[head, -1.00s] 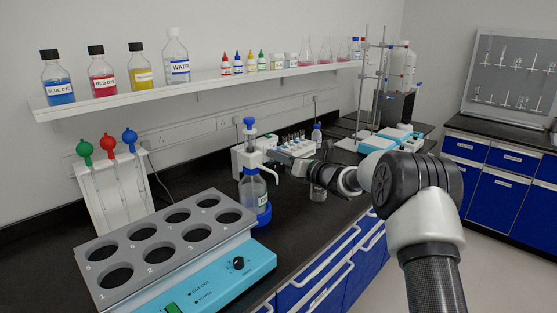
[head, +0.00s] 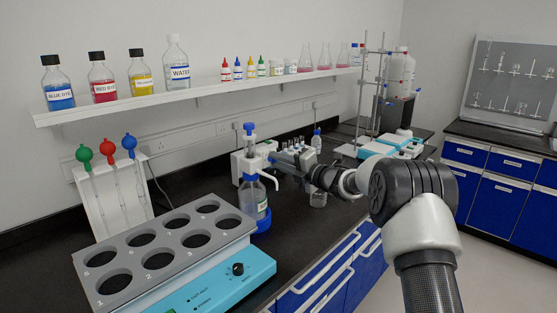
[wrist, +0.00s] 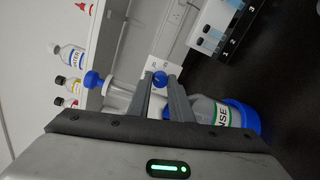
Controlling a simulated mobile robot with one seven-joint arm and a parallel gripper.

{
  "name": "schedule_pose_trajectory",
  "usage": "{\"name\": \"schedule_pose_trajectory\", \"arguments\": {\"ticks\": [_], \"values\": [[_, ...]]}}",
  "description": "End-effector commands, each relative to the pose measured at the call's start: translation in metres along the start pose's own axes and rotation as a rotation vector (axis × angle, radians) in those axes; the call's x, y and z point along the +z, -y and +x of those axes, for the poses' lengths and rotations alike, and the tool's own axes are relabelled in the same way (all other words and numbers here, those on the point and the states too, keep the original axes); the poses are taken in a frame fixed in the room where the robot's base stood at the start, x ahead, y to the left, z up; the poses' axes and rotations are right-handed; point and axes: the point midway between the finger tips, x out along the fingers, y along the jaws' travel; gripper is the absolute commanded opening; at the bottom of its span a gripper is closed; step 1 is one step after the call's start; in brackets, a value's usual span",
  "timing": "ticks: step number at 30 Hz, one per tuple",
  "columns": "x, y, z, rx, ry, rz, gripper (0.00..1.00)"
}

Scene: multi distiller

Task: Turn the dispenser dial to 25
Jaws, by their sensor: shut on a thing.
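The dispenser (head: 240,165) is a white bottle-top unit with a blue-capped plunger (head: 249,129) and a side spout, on a clear bottle (head: 253,196) standing in a blue base. The wrist view shows it lying sideways, with its bottle (wrist: 204,110) labelled in green. A small round blue dial (wrist: 160,79) is on the unit's face. My gripper (wrist: 161,90) has its two grey fingers on either side of the dial, close around it. In the head view my gripper (head: 276,161) reaches the dispenser from the right and hides the dial. I cannot read the dial's numbers.
A grey holder with numbered holes (head: 207,221) on a blue-fronted unit stands in front left. A rack with coloured-bulb pipettes (head: 120,190) is behind it. A vial rack (head: 294,157) and a small bottle (head: 316,141) stand behind my gripper. A shelf (head: 215,89) runs above.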

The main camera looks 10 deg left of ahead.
Motion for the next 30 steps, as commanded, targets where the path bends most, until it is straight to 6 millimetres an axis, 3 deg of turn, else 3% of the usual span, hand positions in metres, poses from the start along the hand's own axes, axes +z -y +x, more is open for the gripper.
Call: {"name": "schedule_pose_trajectory", "arguments": {"ticks": [30], "values": [[0.0015, 0.0002, -0.0004, -0.008, -0.036, 0.950, 0.00]]}}
